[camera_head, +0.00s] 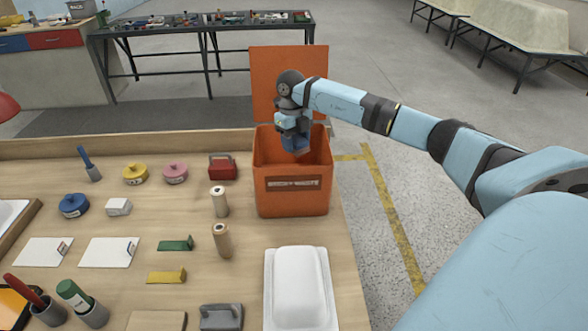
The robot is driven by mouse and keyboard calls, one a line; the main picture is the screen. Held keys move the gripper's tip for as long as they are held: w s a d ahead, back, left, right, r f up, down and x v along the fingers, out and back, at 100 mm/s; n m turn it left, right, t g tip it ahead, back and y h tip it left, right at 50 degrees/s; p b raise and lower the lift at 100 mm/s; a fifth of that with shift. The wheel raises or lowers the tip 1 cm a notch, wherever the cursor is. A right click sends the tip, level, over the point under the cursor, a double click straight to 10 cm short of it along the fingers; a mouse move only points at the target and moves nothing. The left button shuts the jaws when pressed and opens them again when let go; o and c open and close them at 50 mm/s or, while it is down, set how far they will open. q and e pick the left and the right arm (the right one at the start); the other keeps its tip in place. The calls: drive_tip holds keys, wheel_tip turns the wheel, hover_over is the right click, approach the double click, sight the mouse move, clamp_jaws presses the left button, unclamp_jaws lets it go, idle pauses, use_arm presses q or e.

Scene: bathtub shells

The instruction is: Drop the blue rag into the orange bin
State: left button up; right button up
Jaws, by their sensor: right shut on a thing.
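The orange bin (291,196) stands at the back right edge of the workbench, with its orange lid raised upright behind it. My right gripper (295,140) points down into the mouth of the bin. It is shut on the blue rag (296,147), which shows as a small dark blue patch at the fingertips, inside the rim. The fingers and part of the rag are hard to make out at this size. My left gripper is not in view.
A white moulded shell (299,289) lies in front of the bin. Two wooden cylinders (222,240), a red box (222,167), and yellow, pink and blue round tins stand left of it. The bench (218,270) ends just right of the bin.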

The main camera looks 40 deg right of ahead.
drive_tip(key=o, duration=0.9)
wheel_tip(320, 180, up, 14)
drive_tip(key=w, duration=0.1)
drive_tip(key=shift+w+b, duration=0.35)
drive_tip(key=shift+f, duration=0.15)
